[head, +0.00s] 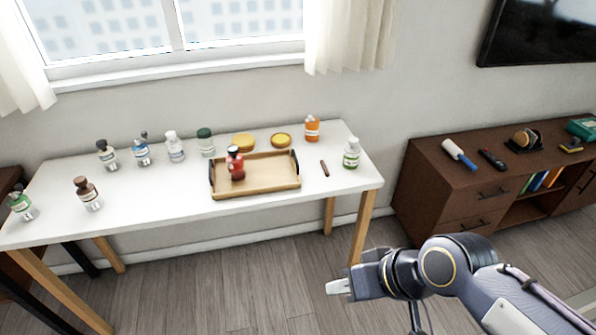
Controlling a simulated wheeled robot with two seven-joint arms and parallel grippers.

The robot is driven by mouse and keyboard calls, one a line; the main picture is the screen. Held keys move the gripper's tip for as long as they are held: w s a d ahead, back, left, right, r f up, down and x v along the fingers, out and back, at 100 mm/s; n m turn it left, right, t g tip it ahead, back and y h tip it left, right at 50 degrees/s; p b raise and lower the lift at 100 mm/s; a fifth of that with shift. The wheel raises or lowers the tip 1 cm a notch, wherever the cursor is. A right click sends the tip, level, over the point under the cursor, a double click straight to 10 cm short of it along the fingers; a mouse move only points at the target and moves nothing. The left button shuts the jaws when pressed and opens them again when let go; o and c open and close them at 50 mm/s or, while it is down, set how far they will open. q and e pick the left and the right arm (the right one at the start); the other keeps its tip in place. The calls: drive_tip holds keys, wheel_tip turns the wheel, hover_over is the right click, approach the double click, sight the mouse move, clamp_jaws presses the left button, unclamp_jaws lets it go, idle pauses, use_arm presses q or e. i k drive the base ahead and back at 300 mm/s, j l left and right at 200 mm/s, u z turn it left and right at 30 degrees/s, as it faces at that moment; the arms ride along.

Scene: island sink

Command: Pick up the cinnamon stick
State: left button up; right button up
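The cinnamon stick (324,168) is a small thin brown stick lying on the white table (140,203). It lies just right of the wooden tray (256,188) and left of a white bottle with a green label. My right gripper (338,288) is in front of the table and apart from the stick, pointing left over the floor area. Its fingers look close together, but I cannot tell whether they are open or shut. Nothing is seen held in it. My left gripper is not in view.
A red bottle (236,166) stands in the tray. A green-label bottle (351,154), an orange bottle (312,128) and yellow round lids (281,140) surround the stick. Several more bottles stand at the table's left. A brown cabinet (450,200) is at right. Floor in front is clear.

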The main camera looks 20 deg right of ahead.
sight(323, 164)
drive_tip(key=u, duration=0.45)
drive_tip(key=l+u, duration=0.15)
drive_tip(key=u, duration=0.8)
drive_tip(key=l+u, duration=0.15)
drive_tip(key=u, duration=0.8)
drive_tip(key=k+l, duration=0.7)
drive_tip(key=l, duration=0.25)
drive_tip(key=k+l+u, duration=0.15)
drive_tip(key=k+l, duration=0.55)
drive_tip(key=l, duration=0.2)
drive_tip(key=k+l, duration=0.7)
drive_tip(key=l, duration=0.2)
